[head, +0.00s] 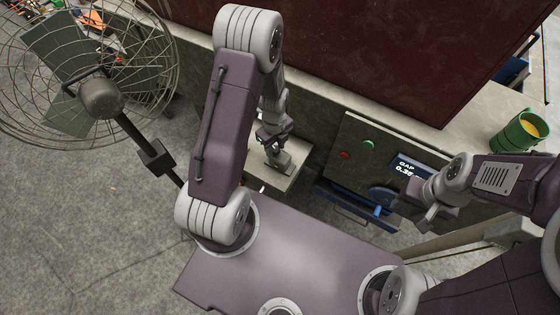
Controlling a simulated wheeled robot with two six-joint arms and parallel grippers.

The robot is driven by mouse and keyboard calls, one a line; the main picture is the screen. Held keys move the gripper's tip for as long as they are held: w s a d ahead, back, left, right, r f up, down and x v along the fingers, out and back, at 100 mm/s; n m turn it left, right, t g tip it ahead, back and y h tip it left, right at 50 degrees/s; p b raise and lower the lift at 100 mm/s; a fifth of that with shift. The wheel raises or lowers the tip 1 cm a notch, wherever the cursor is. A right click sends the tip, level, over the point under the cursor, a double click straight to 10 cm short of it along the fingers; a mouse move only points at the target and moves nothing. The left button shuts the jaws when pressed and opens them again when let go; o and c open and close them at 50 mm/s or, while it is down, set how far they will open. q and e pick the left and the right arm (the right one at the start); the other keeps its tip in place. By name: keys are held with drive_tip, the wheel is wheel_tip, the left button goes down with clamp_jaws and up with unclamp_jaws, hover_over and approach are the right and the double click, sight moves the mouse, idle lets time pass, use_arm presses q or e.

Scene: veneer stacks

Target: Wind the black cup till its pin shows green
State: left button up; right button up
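I cannot make out the black cup or its pin; my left arm covers part of the machine's near side. My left gripper (279,160) points down over a pale ledge (262,182) left of the control panel. Its fingers are small and partly hidden by my wrist, so I cannot tell whether they are open or hold anything.
The dark control panel (352,165) has a green button (368,145), a red button (344,155) and a lit display (408,168) reading GAP. A green container (520,134) with yellow contents stands on the counter at right. A caged fan (100,98) stands at left above open floor.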

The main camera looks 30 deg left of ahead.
use_arm(q)
drive_tip(key=c, duration=0.6)
drive_tip(key=shift+m, duration=0.9)
drive_tip(key=shift+m, duration=0.9)
drive_tip(key=shift+m+p, duration=0.4)
drive_tip(key=shift+m, duration=0.3)
drive_tip(key=shift+m, duration=0.3)
